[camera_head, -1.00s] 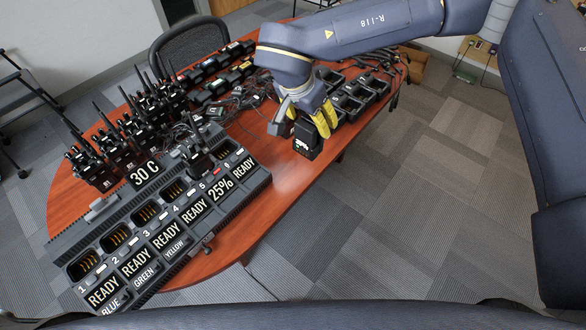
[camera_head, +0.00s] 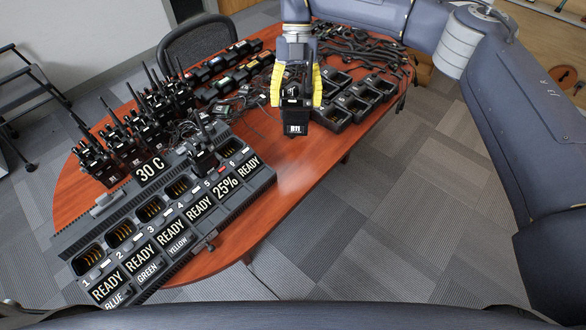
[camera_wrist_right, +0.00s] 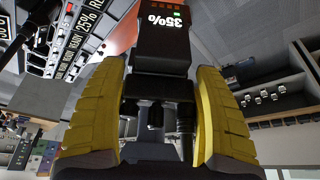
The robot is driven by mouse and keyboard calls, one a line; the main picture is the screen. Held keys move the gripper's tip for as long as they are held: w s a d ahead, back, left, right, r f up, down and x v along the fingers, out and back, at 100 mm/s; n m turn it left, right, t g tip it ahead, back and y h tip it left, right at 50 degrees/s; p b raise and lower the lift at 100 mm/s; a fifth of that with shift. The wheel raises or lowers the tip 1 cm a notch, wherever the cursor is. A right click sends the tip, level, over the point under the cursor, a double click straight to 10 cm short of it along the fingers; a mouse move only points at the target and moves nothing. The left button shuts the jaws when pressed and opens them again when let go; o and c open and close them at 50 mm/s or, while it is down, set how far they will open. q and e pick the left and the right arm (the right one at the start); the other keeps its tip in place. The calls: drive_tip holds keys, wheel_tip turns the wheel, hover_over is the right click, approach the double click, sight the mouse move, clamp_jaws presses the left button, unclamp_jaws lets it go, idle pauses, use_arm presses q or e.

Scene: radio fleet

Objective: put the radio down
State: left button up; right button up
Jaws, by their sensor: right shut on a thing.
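My right gripper (camera_head: 296,90) has yellow fingers shut on a black radio (camera_head: 296,118), near the table's right edge. The radio's lower face has a white label reading R11 in the head view. In the right wrist view the radio (camera_wrist_right: 164,45) sits between both yellow fingers and shows a 35% display with a small green light. Whether it touches the table is hard to tell; it seems held above it. My left gripper is not in view.
A multi-bay charger (camera_head: 160,215) with READY and 25% displays lies on the wooden table (camera_head: 285,185); one radio stands in it. Several upright radios (camera_head: 140,125) crowd the left. Empty single chargers (camera_head: 340,110) lie at the right, with cables behind. A bare strip lies right of the charger.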

drive_tip(key=m, duration=0.1)
drive_tip(key=m+y, duration=0.1)
drive_tip(key=m, duration=0.1)
drive_tip(key=shift+w+a+r, duration=0.2)
drive_tip(key=shift+a, duration=0.2)
drive_tip(key=shift+f, duration=0.15)
wheel_tip(320, 180, down, 20)
drive_tip(key=shift+r+m, duration=0.2)
drive_tip(key=shift+m, duration=0.1)
drive_tip(key=shift+a+f, duration=0.1)
drive_tip(key=o, duration=1.6)
drive_tip(key=v, duration=1.2)
drive_tip(key=shift+s, duration=0.15)
